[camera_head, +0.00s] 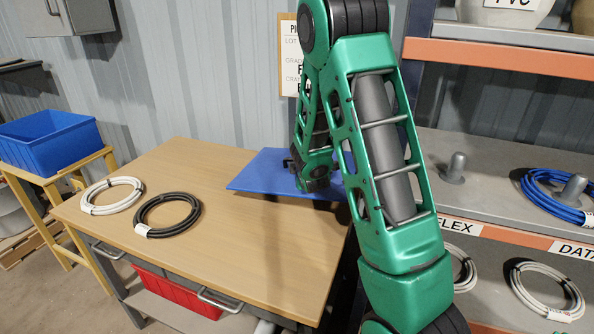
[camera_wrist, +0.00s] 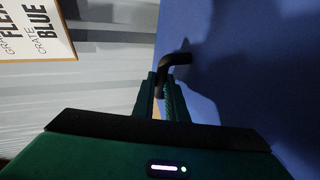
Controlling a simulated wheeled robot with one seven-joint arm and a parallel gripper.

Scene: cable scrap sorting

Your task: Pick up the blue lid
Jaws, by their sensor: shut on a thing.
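The blue lid (camera_head: 258,170) is a flat blue panel at the back right of the wooden table in the head view. It fills the right side of the wrist view (camera_wrist: 235,70). A black bent handle (camera_wrist: 178,60) stands out from its face. My gripper (camera_wrist: 161,82) is shut on this handle, with its two fingers close together around it. In the head view my gripper (camera_head: 291,163) is at the lid's upper side, and my arm hides the lid's right part. A shadow lies on the table in front of the lid; I cannot tell how far the lid is above the table.
A white cable coil (camera_head: 112,195) and a black coil (camera_head: 167,215) lie on the table's (camera_head: 215,165) left side. A blue crate (camera_head: 50,140) stands on a wooden stand at left. Shelves (camera_head: 510,170) with coils and pegs are at right. A wall sign (camera_head: 290,60) hangs behind.

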